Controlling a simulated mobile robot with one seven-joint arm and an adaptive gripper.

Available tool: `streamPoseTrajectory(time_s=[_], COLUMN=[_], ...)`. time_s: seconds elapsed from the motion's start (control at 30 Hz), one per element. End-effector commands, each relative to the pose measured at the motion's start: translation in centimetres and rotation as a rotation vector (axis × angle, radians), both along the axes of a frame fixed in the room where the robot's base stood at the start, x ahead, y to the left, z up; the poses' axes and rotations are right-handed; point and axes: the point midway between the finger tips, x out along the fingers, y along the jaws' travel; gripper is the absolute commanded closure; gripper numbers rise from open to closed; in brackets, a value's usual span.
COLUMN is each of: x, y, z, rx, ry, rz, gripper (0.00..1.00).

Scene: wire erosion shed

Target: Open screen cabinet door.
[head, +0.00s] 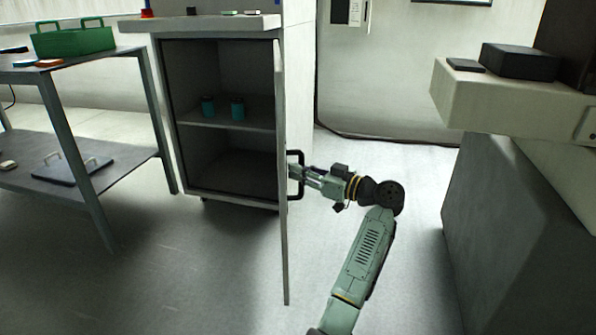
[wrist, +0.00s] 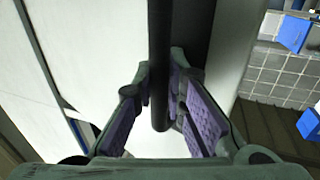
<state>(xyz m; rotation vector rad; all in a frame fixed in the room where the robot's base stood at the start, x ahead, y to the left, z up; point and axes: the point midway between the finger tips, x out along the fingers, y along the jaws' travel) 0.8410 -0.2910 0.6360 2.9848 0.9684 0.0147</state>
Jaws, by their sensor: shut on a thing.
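The screen cabinet (head: 222,205) stands at the back left of the head view, with its front open. Its door (head: 281,220) is swung wide out and shows nearly edge-on. A dark bar handle (head: 300,176) sits on the door's right-hand face. My gripper (head: 294,173) is at this handle from the right, shut on it. In the wrist view the dark handle (wrist: 159,60) runs down between my purple-padded fingers. Inside the cabinet, two small teal containers (head: 223,106) stand on the shelf. The lower compartment looks empty.
A metal workbench (head: 80,179) with a green tote (head: 75,40) stands left of the cabinet. A large grey machine (head: 510,210) with a pale top stands at the right. The floor (head: 420,165) between the door and the machine is clear.

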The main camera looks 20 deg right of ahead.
Motion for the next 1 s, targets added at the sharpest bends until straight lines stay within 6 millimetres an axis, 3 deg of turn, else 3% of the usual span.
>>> streamPoseTrajectory(time_s=[0.03,0.07,0.1,0.4,0.77,1.0], x=[-0.2,-0.2,-0.2,-0.2,-0.4,-3.6], y=[0.0,0.0,0.0,0.1,-0.2,-2.6], z=[-1.4,-1.4,-1.4,-0.8,-0.5,-0.5], rx=[0.002,0.003,0.003,0.002,0.001,0.002], ry=[0.024,0.025,0.025,0.015,0.011,0.010], rz=[0.008,0.007,0.007,0.006,0.005,0.000], gripper=[1.00,1.00,0.87,0.67,0.67,0.67])
